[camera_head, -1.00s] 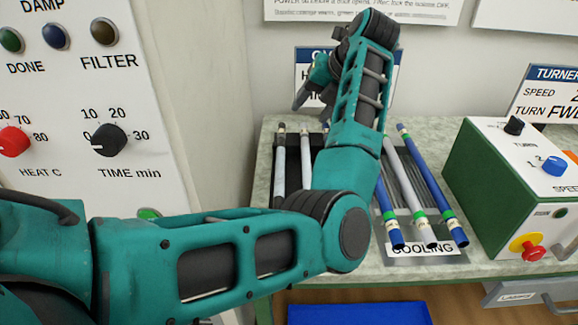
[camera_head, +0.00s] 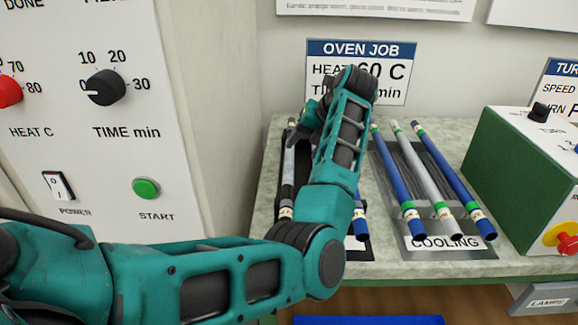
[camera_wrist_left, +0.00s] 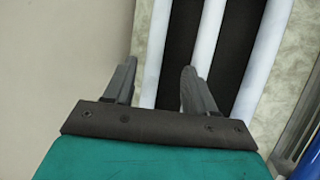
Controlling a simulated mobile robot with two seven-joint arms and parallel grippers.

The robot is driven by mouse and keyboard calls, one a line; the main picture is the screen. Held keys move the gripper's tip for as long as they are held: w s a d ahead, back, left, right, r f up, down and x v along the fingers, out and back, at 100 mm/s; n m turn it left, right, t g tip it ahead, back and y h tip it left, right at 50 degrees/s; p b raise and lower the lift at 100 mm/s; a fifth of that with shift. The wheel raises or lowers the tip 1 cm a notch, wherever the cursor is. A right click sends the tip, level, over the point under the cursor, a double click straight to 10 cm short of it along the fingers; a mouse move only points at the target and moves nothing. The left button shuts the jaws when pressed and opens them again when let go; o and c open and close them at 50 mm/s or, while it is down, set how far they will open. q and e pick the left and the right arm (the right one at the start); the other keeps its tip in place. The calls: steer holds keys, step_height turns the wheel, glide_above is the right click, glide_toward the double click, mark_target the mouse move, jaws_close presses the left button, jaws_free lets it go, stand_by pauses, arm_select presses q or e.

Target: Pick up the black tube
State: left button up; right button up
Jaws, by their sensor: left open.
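No tube with a plainly black body shows. A grey tube with dark ends (camera_head: 288,170) lies at the left of a black rack on the bench, with a cream label near its front end. My left gripper (camera_head: 299,136) is open and empty over the rack's far left part. In the left wrist view, pale tube bodies alternate with dark bands. One pale tube (camera_wrist_left: 156,60) shows between the open fingers of my left gripper (camera_wrist_left: 158,72); I cannot tell how far below. My forearm hides the rack's middle. My right gripper is not in view.
A blue tube end (camera_head: 360,222) shows beside my forearm. The cooling rack (camera_head: 440,214) holds two blue tubes and a pale one. A green machine (camera_head: 510,180) stands at right, and the oven panel (camera_head: 110,130) at left.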

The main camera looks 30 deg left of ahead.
mark_target(291, 158)
arm_select(q)
steer(key=x, duration=0.5)
steer(key=shift+s+a+f+b, duration=0.1)
steer(key=shift+s+a+b, duration=0.15)
steer(key=shift+a+b, duration=0.15)
steer(key=shift+c, duration=0.3)
jaws_close()
